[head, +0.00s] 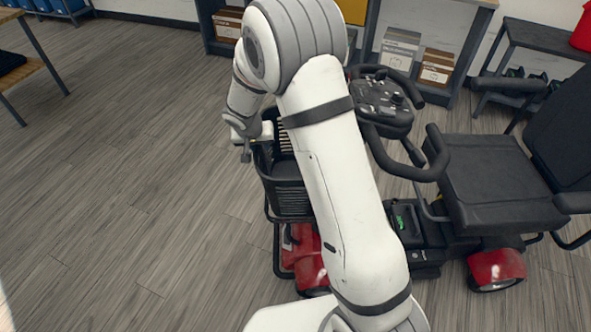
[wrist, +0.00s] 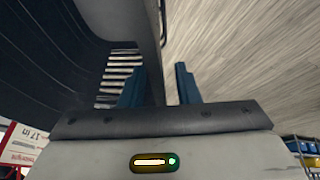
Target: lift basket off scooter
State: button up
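The black basket (head: 290,202) sits upright on the front of the red and black scooter (head: 493,190), partly hidden behind my arm. My gripper (head: 246,148) is at the basket's upper left rim. In the wrist view, the blue fingers of my gripper (wrist: 160,88) stand apart. The dark wall of the basket (wrist: 151,50) runs down between them, with its slatted inside on the left and floor on the right. A gap shows beside the right finger. I cannot tell whether the left finger touches the wall.
The scooter's handlebar and control panel (head: 383,100) are just right of the basket, behind my arm. A shelf with boxes (head: 437,67) stands at the back. A wooden table (head: 22,70) is at far left. The floor left of the scooter is clear.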

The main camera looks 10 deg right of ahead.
jog(key=shift+c, duration=0.4)
grip_shut()
dwell(0.9)
